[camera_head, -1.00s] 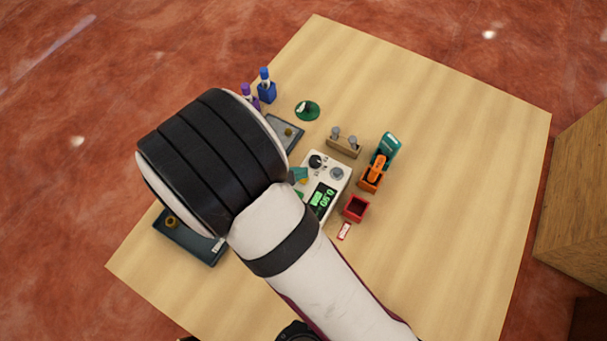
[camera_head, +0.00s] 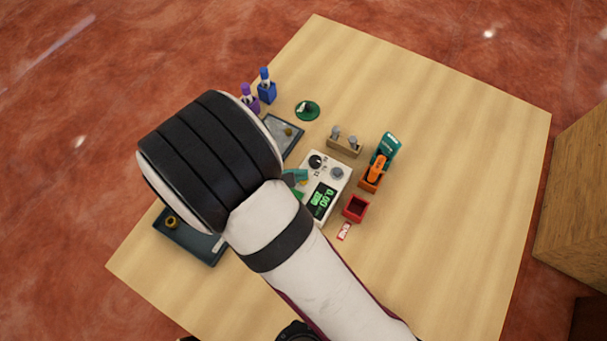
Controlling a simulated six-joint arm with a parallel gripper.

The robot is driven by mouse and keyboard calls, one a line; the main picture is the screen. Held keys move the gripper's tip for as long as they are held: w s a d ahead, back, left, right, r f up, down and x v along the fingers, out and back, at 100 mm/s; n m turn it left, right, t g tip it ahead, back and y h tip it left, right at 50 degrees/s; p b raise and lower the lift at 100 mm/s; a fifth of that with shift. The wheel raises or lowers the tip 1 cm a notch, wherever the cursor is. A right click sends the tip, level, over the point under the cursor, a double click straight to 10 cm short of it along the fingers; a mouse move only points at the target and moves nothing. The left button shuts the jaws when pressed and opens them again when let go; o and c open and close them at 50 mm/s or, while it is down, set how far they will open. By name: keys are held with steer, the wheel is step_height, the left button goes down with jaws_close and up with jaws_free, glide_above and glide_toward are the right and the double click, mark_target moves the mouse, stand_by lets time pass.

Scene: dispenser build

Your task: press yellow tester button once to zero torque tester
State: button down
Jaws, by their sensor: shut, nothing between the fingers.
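The torque tester (camera_head: 337,187) is a white box on the table, partly covered on its left by my arm. Its dark screen (camera_head: 322,201) shows green digits that look like 0.00, with smaller green text under them. A black knob (camera_head: 316,162) and a grey round socket (camera_head: 337,173) are on its top. The yellow button is mostly hidden; only a small yellowish patch shows at the tester's left. My gripper (camera_head: 289,180) is largely hidden behind my wrist; a dark bit shows over the tester's left edge. It is shut and empty; contact with the button cannot be seen.
Close to the tester's right stand a red open box (camera_head: 355,208), an orange and teal tool holder (camera_head: 377,172) and a wooden block with metal pegs (camera_head: 345,146). Trays lie left, with blue (camera_head: 266,90) and purple bottles behind. The table's right side (camera_head: 460,190) is clear.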

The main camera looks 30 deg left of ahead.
stand_by(0.4)
steer(key=shift+r, duration=0.9)
step_height(320, 180, up, 5)
stand_by(0.7)
